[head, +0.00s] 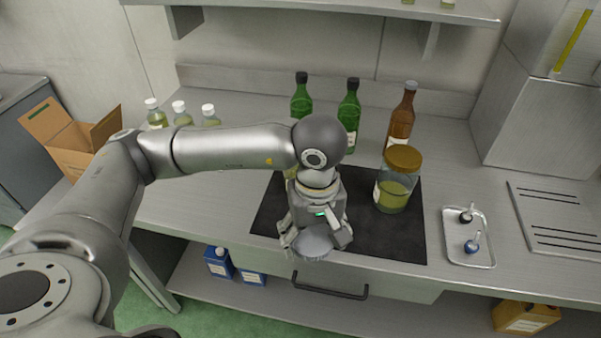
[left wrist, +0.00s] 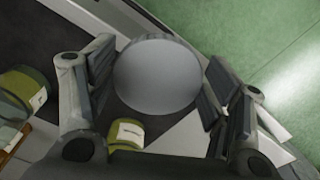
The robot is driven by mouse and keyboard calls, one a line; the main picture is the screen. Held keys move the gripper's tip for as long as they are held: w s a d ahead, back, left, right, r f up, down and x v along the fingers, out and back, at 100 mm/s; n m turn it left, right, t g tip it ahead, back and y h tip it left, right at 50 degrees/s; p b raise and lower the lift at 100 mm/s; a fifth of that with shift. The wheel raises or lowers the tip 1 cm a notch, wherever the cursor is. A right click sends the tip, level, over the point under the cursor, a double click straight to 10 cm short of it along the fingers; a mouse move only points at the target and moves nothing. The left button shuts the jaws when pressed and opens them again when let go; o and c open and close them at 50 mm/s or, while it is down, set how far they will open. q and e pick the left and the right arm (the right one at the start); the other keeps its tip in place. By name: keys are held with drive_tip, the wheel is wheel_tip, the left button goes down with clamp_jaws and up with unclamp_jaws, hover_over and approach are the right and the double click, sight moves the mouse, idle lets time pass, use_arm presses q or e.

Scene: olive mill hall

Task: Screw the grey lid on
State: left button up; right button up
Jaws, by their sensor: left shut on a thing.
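The round grey lid (head: 314,245) is held in my left gripper (head: 317,236) in the head view, low over the front edge of the counter. In the left wrist view the lid (left wrist: 157,78) fills the space between the two fingers of my left gripper (left wrist: 158,85). A jar with yellow-green content (head: 290,173) stands behind the gripper, mostly hidden by it. Part of a yellow-green jar with a white label (left wrist: 127,133) shows below the lid in the wrist view. The lid is apart from it. My right gripper is not in view.
A jar with an orange-brown lid (head: 398,182) stands on the dark mat (head: 388,234). Green bottles (head: 348,107) and a brown bottle (head: 402,117) stand behind. A small tray (head: 469,252) lies to the right. Several small white-capped jars (head: 181,113) stand at the left.

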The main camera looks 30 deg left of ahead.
use_arm(q)
drive_tip(key=m, duration=0.1)
drive_tip(key=a+m, duration=0.1)
drive_tip(key=m, duration=0.1)
drive_tip(key=shift+s+a+f+m, duration=0.1)
drive_tip(key=shift+s+a+m, duration=0.15)
drive_tip(key=shift+s+m, duration=0.05)
drive_tip(key=m, duration=0.1)
drive_tip(key=a+m, duration=0.1)
drive_tip(key=m, duration=0.2)
drive_tip(key=shift+s+a+f+m, duration=0.15)
drive_tip(key=shift+s+a+m, duration=0.15)
drive_tip(key=shift+s, duration=0.05)
